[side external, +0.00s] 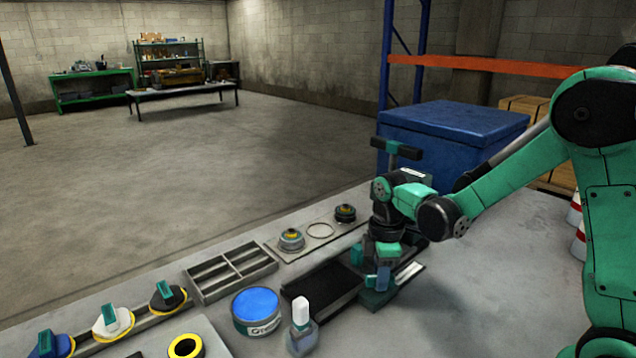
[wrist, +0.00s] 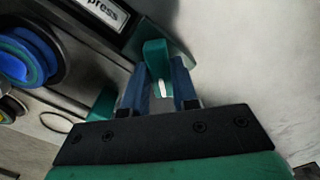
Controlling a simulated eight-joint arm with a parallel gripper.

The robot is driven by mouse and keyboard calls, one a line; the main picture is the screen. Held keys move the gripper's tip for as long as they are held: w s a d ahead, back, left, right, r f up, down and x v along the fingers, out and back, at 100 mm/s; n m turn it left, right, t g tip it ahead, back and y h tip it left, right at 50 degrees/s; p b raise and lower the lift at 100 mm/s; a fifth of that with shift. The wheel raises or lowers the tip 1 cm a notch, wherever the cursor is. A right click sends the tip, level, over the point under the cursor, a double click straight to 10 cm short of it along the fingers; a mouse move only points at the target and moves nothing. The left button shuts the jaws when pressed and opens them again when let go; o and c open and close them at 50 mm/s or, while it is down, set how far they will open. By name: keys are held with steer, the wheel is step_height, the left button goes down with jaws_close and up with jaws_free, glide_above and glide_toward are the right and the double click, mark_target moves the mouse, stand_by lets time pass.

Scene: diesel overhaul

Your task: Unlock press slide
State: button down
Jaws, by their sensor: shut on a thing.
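The press stands at the right of the bench, with a dark T-shaped handle (side external: 398,148) rising behind my wrist. In the side view my gripper (side external: 380,275) is low over the press base. My fingers hide part of the tab, and whether it is locked is unclear.
A blue-topped tin (side external: 256,310) and a white-capped bottle (side external: 301,325) stand in front, left of my gripper. A divided grey tray (side external: 231,271) and a plate with round parts (side external: 320,231) lie behind. Several teal-handled discs (side external: 112,322) line the left. A blue crate (side external: 453,125) stands behind.

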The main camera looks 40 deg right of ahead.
steer(key=n, duration=0.3)
steer(key=shift+n, duration=0.9)
